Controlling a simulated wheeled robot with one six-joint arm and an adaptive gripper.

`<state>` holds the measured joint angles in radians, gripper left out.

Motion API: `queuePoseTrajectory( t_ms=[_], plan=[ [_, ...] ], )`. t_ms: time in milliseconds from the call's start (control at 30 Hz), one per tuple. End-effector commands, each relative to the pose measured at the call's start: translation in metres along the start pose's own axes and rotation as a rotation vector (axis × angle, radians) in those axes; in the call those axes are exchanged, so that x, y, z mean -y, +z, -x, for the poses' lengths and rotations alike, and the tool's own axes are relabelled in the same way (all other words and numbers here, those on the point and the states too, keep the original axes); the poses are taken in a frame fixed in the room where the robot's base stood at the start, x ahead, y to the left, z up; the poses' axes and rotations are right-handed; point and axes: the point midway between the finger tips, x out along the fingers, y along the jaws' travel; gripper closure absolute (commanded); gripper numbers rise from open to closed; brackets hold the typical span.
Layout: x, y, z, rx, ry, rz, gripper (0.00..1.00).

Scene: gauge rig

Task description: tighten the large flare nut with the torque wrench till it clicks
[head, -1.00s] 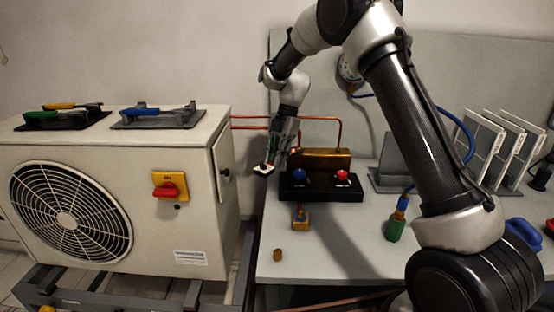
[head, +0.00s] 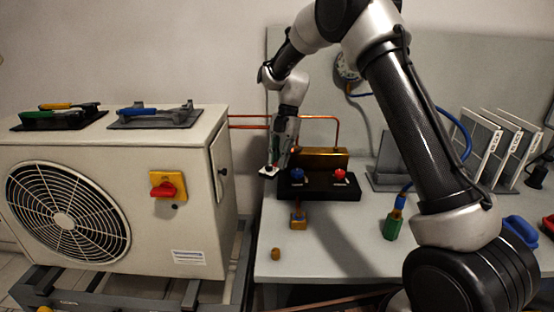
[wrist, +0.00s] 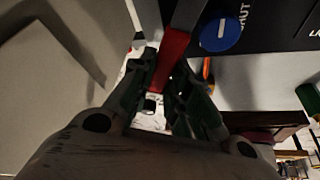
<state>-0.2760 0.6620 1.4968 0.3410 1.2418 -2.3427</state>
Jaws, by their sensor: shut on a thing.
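My gripper (head: 279,154) hangs between the white outdoor unit and the black valve block, just left of the block. In the wrist view my gripper (wrist: 165,95) is shut on a red handle (wrist: 171,58) with a grey bar running up out of the picture. I cannot tell whether this is the torque wrench. A bit of red shows at the fingertips in the head view. A blue-handled tool (head: 138,111) lies on a grey holder on the unit; green (head: 42,114) and yellow (head: 56,105) ones lie on a black holder. I cannot make out the large flare nut.
The black valve block (head: 325,188) carries a blue knob (head: 297,175) and a red knob (head: 339,174). Copper pipes (head: 318,117) run behind. A brass cap (head: 275,253), a brass block (head: 298,217) and a green-blue fitting (head: 392,224) stand on the bench. The bench front is mostly clear.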

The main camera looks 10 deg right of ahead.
Motion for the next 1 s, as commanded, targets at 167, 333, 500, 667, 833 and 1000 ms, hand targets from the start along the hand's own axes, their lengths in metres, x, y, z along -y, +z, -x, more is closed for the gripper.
queuePoseTrajectory(
  t_ms=[167,333,500,667,833,1000],
  plan=[
    [0.001,0.000,0.000,0.000,-0.004,0.010,1.00],
    [0.001,0.000,0.001,0.000,-0.004,0.010,1.00],
    [0.001,-0.002,0.000,0.000,-0.004,0.011,1.00],
    [0.001,-0.009,-0.003,0.001,-0.004,0.012,1.00],
    [0.001,-0.016,-0.006,0.001,-0.003,0.012,1.00],
    [0.002,-0.023,-0.009,0.000,-0.004,0.011,1.00]
  ],
)
